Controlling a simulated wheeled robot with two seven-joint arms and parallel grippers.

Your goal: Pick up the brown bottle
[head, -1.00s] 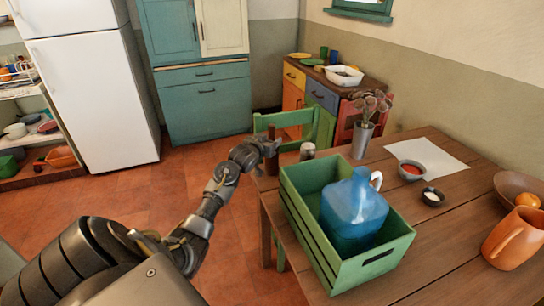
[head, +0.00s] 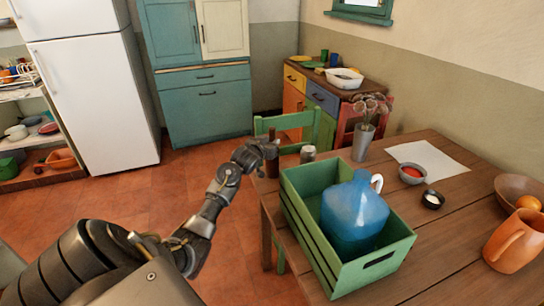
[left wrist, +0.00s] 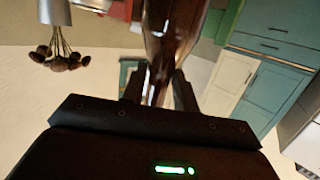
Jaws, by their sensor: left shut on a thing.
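The brown bottle (head: 272,164) is upright at the far left corner of the wooden table, just left of the green crate. My left gripper (head: 264,152) reaches it from the left and is shut on its upper part. In the left wrist view the dark, glossy bottle (left wrist: 172,35) runs between the two fingers (left wrist: 158,90). The fingers hide part of it. I cannot tell whether its base touches the table. My right gripper is in neither view.
A green crate (head: 310,243) holding a blue jug (head: 354,210) stands close to the right of the bottle. A small can (head: 308,154) and a metal vase (head: 363,142) are behind. A green chair (head: 318,124) stands at the table's far edge.

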